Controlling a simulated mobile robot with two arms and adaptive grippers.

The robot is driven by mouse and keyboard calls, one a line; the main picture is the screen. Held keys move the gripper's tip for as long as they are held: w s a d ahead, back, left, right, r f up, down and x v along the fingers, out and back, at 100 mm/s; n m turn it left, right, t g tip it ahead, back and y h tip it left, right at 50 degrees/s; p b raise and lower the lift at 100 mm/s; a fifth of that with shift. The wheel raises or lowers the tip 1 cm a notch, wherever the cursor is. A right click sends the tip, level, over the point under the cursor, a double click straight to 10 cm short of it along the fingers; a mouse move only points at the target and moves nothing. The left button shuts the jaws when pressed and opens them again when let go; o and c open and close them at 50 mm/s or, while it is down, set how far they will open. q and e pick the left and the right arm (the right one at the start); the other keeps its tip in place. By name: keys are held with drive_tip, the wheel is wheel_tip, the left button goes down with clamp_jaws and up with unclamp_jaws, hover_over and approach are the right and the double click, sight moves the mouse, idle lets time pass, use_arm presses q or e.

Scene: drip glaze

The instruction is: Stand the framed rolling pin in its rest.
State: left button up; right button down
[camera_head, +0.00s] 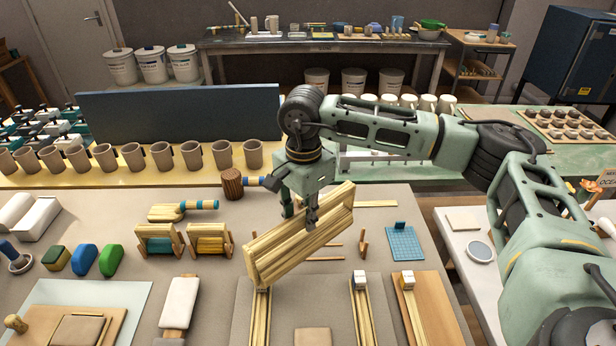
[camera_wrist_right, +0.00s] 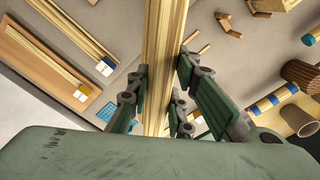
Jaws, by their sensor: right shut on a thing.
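A long pale-wood piece made of parallel bars, which I take for the framed rolling pin (camera_head: 290,248), hangs above the table, tilted with its right end higher. My right gripper (camera_head: 311,218) is shut on it near its middle. In the right wrist view the pin (camera_wrist_right: 157,70) passes between the fingers of the gripper (camera_wrist_right: 157,108). Thin wooden rods and a small upright bracket (camera_head: 363,243) stand behind and right of it, possibly its rest. A brown bracket also shows in the wrist view (camera_wrist_right: 229,25). The pin hides part of this spot. My left gripper is not in view.
Two framed rollers (camera_head: 160,242) (camera_head: 210,240) stand to the left. A brown mallet head (camera_head: 232,183) is close behind the gripper. A blue mesh square (camera_head: 405,243) lies to the right. Wooden rails (camera_head: 362,315) lie in front. A row of cups (camera_head: 191,155) stands behind.

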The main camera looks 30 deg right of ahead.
drive_tip(key=w+d+r+m+p, duration=0.1)
drive_tip(key=w+d+r+m, duration=0.3)
drive_tip(key=m, duration=0.3)
wheel_tip(320, 180, down, 12)
drive_tip(key=w+m+b, duration=0.1)
drive_tip(key=b, duration=0.5)
drive_tip(key=shift+w+b, duration=0.4)
drive_tip(key=shift+f+b, duration=0.5)
drive_tip(key=shift+f, duration=0.2)
idle(1.4)
drive_tip(key=c, duration=1.5)
unclamp_jaws()
drive_tip(key=shift+s, duration=0.1)
drive_tip(key=shift+c, duration=0.2)
drive_tip(key=shift+o, duration=0.3)
drive_tip(key=shift+f, duration=0.1)
wheel_tip(320, 180, up, 7)
drive_tip(key=p, duration=0.4)
